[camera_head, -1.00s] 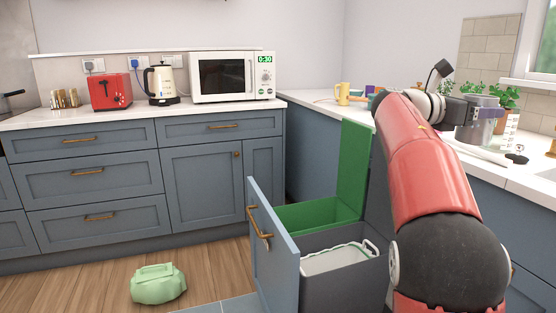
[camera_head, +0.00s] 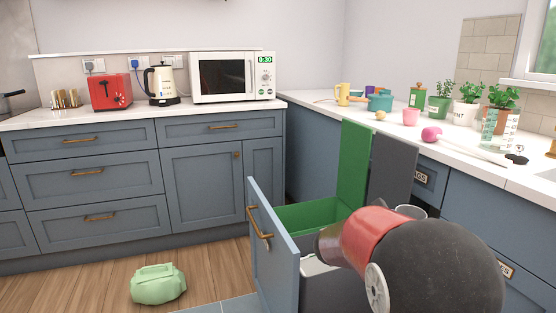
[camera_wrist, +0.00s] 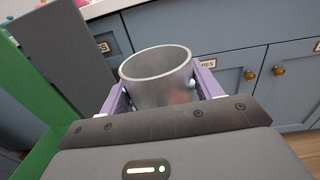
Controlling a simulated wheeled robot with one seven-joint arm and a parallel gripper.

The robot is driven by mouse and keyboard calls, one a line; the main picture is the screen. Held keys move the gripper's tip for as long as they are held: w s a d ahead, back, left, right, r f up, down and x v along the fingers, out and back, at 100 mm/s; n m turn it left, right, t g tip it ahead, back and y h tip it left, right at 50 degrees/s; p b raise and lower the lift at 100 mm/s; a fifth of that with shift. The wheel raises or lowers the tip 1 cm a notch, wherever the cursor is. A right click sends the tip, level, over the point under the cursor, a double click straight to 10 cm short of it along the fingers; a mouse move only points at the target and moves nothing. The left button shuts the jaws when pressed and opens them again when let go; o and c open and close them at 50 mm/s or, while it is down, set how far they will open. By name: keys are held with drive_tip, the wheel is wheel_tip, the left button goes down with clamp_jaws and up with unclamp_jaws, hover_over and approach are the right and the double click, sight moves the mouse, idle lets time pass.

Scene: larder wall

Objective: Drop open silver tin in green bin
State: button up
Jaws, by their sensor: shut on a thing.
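The open silver tin (camera_wrist: 160,96) is a plain metal cylinder with an open top. My gripper (camera_wrist: 161,84) is shut on it, a purple finger on each side, in the wrist view. The tin is to the right of the green bin in the head view. The green lid (camera_wrist: 22,115) shows at the left of the wrist view.
A grey bin sits nearer in the drawer, mostly hidden by my arm, its grey lid (camera_head: 392,165) raised. The drawer front (camera_head: 272,250) stands out over the floor. Plants and pots line the right worktop (camera_head: 450,150).

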drive_tip(key=a+f+n+t+y, duration=0.1)
drive_tip(key=a+f, duration=0.4)
drive_tip(key=f, duration=0.5)
drive_tip(key=s+a+f+n+t, duration=0.1)
drive_tip(key=a+f, duration=0.3)
drive_tip(key=f, duration=0.7)
drive_tip(key=s+a+f+n+t+y, duration=0.1)
drive_tip(key=a+f, duration=0.4)
drive_tip(key=f, duration=0.6)
drive_tip(key=shift+s+a+t+y, duration=0.25)
drive_tip(key=shift+a+t+y, duration=0.1)
drive_tip(key=shift+t, duration=0.45)
drive_tip(key=shift+r, duration=0.1)
